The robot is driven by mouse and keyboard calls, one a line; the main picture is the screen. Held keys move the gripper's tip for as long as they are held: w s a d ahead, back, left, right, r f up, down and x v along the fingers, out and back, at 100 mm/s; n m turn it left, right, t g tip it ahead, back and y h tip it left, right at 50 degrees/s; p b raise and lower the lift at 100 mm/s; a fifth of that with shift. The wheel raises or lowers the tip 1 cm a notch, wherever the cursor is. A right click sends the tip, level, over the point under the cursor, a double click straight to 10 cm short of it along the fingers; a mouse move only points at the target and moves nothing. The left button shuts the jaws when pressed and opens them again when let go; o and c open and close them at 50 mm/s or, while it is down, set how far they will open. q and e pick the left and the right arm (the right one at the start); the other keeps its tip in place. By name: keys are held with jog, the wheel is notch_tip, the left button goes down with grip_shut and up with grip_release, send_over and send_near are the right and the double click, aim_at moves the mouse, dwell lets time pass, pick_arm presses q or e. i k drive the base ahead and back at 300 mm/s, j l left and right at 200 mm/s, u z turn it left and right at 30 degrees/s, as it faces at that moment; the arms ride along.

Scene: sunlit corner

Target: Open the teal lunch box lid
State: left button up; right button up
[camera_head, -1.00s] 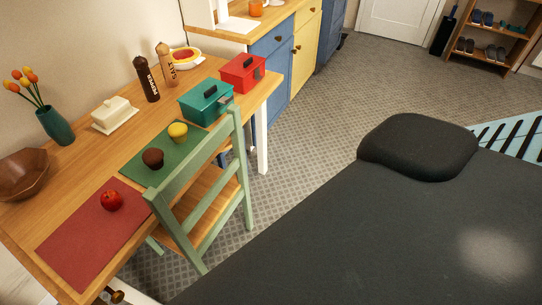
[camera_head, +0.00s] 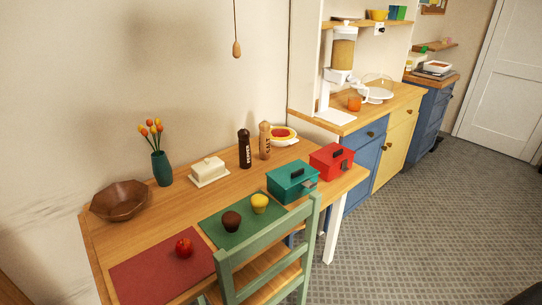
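The teal lunch box (camera_head: 291,184) stands on the wooden table near its right end, behind the green chair. Its lid (camera_head: 291,173) looks closed, with a dark handle on top and a grey latch on the front. A red lunch box (camera_head: 331,161) of the same kind stands just right of it. Neither of my grippers shows in the head view.
A green chair (camera_head: 268,262) stands at the table's front edge. A green mat (camera_head: 240,228) holds two muffins; a red mat (camera_head: 150,279) holds an apple (camera_head: 184,247). Pepper and salt mills (camera_head: 265,141), a butter dish (camera_head: 209,172) and a bowl (camera_head: 119,201) stand behind. Floor (camera_head: 430,215) at right is clear.

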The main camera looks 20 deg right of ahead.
aim_at(290, 175)
jog(key=i+l, duration=0.15)
jog(key=l, duration=0.3)
jog(key=i+l+u, duration=0.15)
jog(key=l, duration=0.3)
jog(key=i+l, duration=0.15)
jog(key=l, duration=0.3)
jog(key=i+l+u, duration=0.15)
jog(key=l, duration=0.8)
jog(key=i+u, duration=0.05)
jog(key=i, duration=0.05)
